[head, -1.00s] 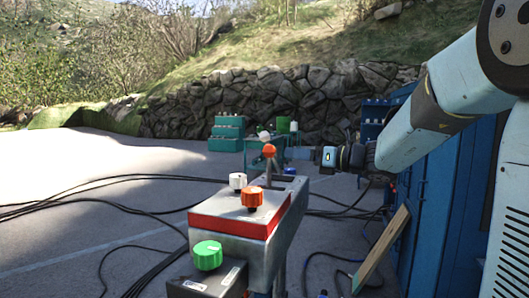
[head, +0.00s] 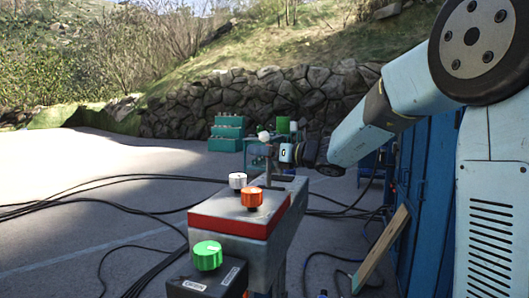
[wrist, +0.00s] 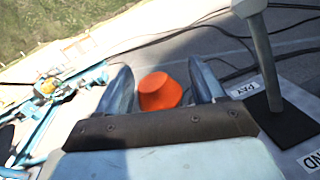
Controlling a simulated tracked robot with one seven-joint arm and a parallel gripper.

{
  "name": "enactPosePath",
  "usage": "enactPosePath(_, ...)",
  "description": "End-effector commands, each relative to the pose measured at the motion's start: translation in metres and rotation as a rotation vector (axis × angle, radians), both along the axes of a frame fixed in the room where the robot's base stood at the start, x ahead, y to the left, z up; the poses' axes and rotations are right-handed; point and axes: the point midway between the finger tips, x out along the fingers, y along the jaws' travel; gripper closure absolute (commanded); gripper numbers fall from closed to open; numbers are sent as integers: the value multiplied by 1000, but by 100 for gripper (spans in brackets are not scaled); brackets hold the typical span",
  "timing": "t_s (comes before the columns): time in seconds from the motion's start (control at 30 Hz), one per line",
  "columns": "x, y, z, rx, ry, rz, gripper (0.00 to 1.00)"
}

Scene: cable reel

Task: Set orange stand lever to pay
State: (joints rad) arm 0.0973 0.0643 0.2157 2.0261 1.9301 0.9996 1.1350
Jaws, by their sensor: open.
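The grey stand (head: 290,200) has a red-edged top. An upright lever shaft (head: 269,168) rises from its far end. A white ball (head: 264,137) shows just above and behind that shaft. My gripper (head: 274,152) is at the upper end of the shaft and covers the orange head in the head view. In the wrist view, an orange lever head (wrist: 159,92) sits between the open fingers of my gripper (wrist: 163,85), with no clear contact. A grey shaft (wrist: 262,55) stands in a dark slot at right, beside a label (wrist: 247,88) that seems to read PAY.
Black cables (head: 110,182) lie on the paving. A blue container (head: 415,190) and a leaning board (head: 381,250) are at right.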

Motion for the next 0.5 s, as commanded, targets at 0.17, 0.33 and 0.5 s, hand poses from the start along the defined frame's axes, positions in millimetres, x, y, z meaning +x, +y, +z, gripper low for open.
enactPosePath(0.17, 0, 0, 0, 0, 0, 1, 35)
enactPosePath(0.33, 0, 0, 0, 0, 0, 1, 52)
enactPosePath(0.5, 0, 0, 0, 0, 0, 1, 68)
